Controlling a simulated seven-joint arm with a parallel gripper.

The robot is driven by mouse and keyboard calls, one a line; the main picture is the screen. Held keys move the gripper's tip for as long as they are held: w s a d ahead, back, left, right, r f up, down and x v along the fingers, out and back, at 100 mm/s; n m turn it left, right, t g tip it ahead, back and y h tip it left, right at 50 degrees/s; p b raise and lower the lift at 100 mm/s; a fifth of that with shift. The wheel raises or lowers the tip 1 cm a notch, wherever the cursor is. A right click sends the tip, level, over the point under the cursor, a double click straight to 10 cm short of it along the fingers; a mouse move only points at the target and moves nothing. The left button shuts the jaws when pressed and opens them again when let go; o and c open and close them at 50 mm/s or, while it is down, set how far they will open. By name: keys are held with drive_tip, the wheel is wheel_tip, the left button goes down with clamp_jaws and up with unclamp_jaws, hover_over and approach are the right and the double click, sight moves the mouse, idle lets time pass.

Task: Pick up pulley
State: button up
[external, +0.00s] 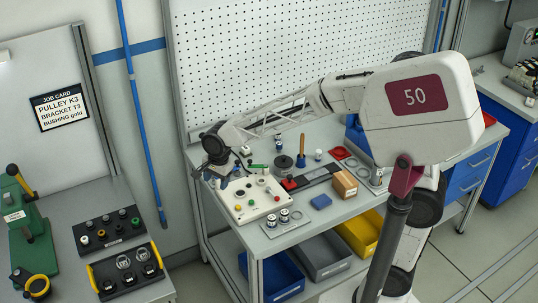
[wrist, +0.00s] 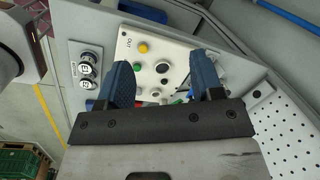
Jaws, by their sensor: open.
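My gripper (external: 218,178) is open and empty above the left end of the bench. In the wrist view its blue fingers (wrist: 161,68) spread over a white board (wrist: 125,45). The board (external: 238,213) carries coloured knobs and round dark and metal parts. Two small silver round parts (external: 284,214) with dark markings stand on a grey plate by the bench's front edge. They also show in the wrist view (wrist: 85,68), left of the fingers. A dark round disc (external: 283,166) lies farther back. I cannot tell which round part is the pulley.
A job card (external: 60,106) reads pulley K3, bracket T3, bushing gold. A cardboard box (external: 344,184), a blue block (external: 321,201) and an upright orange-handled tool (external: 301,150) stand right of the board. A perforated panel (external: 300,50) rises behind the bench.

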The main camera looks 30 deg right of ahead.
drive_tip(key=s+a+f+m, duration=0.1)
drive_tip(key=a+f+m, duration=0.15)
drive_tip(key=a, duration=0.55)
drive_tip(key=s+a+f+m, duration=0.1)
drive_tip(key=a+f, duration=0.3)
drive_tip(key=a, duration=0.4)
drive_tip(key=m+g, duration=0.1)
drive_tip(key=m, duration=0.2)
hover_over(149, 268)
drive_tip(key=d, duration=0.1)
wheel_tip(149, 268, down, 8)
drive_tip(key=shift+w+r, duration=0.15)
drive_tip(key=shift+r, duration=0.05)
drive_tip(key=shift+d, duration=0.1)
drive_tip(key=shift+f, duration=1.3)
drive_tip(key=shift+a+f, duration=0.2)
drive_tip(key=shift+f, duration=0.65)
drive_tip(key=shift+a+f, duration=0.2)
drive_tip(key=shift+f, duration=0.7)
drive_tip(key=shift+a+f, duration=0.2)
drive_tip(key=shift+f, duration=0.65)
drive_tip(key=shift+c, duration=0.3)
